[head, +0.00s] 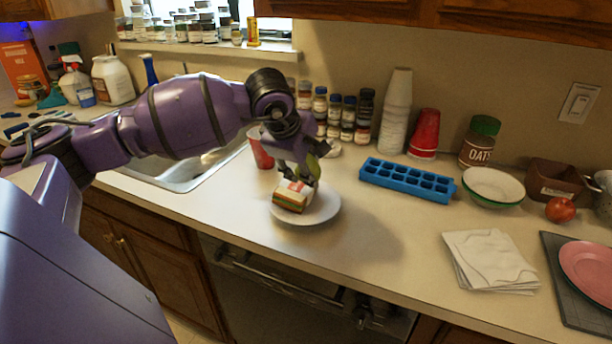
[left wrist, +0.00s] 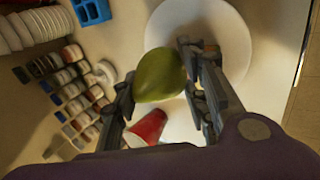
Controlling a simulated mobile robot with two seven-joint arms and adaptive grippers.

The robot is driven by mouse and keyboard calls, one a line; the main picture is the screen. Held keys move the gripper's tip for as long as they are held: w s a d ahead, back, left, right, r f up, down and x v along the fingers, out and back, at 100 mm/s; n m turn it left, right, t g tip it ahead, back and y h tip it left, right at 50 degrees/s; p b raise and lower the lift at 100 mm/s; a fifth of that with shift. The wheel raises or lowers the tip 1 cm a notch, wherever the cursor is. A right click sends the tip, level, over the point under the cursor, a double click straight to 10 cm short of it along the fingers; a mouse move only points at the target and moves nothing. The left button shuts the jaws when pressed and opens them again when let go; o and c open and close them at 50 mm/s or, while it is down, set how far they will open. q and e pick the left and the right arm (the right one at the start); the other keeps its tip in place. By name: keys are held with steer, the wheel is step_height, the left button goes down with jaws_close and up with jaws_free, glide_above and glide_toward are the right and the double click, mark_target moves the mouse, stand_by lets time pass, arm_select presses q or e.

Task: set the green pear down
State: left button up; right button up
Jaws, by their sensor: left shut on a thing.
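The green pear (left wrist: 158,76) sits between the two fingers of my left gripper (left wrist: 157,68) in the left wrist view. In the head view only a small green part of the pear (head: 322,149) shows, behind the fingers. My left gripper (head: 299,172) is shut on the pear, low over the back part of a white plate (head: 325,212) with a sandwich (head: 292,196) on it. I cannot tell whether the pear touches anything below. My right gripper is in neither view.
A red cup (head: 261,150) stands close left of the gripper, beside the sink (head: 185,175). Spice jars (head: 347,115) line the wall behind. A blue ice tray (head: 407,181) lies to the right. The counter between the plate and the napkins (head: 488,259) is clear.

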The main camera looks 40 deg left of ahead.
arm_select(q)
step_height(320, 180, down, 3)
steer(key=shift+r, duration=0.15)
steer(key=shift+f, duration=0.35)
steer(key=o, duration=1.3)
steer(key=shift+r, duration=0.1)
steer(key=shift+c, duration=0.2)
